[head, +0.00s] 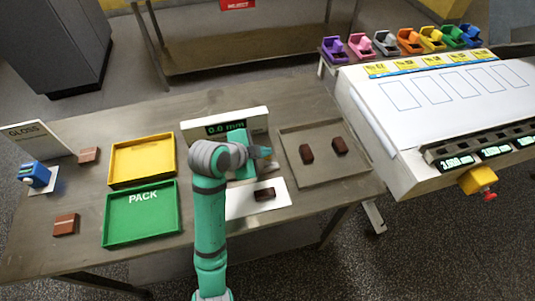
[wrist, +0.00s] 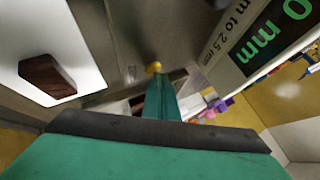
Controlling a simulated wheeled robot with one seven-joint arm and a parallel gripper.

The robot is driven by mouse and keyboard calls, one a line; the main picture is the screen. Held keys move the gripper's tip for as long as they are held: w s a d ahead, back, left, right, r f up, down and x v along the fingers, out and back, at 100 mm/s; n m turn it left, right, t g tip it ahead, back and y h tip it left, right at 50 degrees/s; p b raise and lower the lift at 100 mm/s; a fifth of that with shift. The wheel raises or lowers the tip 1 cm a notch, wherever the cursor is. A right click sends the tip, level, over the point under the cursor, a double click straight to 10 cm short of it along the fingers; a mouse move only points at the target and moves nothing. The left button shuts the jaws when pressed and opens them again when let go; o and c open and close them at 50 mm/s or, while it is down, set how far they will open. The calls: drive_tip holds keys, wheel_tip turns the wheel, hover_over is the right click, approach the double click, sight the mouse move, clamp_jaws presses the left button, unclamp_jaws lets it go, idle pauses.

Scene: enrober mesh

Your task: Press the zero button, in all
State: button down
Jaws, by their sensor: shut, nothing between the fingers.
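The gauge (head: 255,116) is a white panel with a dark display reading 0.0 mm in green, at the back middle of the table. Its face also shows at the upper right of the wrist view (wrist: 233,62). My gripper (head: 266,163) is shut and empty, close in front of the gauge's right part. In the wrist view, the teal fingers (wrist: 160,98) point away with a small round yellow thing (wrist: 154,68) at their tip. I cannot tell whether this is the zero button or whether they touch. No button marked zero is readable; my arm hides part of the gauge.
A white plate with a brown piece (head: 264,194) lies just below my gripper. A grey tray (head: 333,174) with two brown pieces is to the right. Yellow (head: 112,182) and green PACK (head: 106,240) trays are left. A white-topped machine (head: 440,125) stands at right.

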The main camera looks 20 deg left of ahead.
sight(265, 159)
drive_tip(key=shift+r, duration=0.85)
drive_tip(key=shift+a+r, duration=0.1)
drive_tip(key=shift+r, duration=2.45)
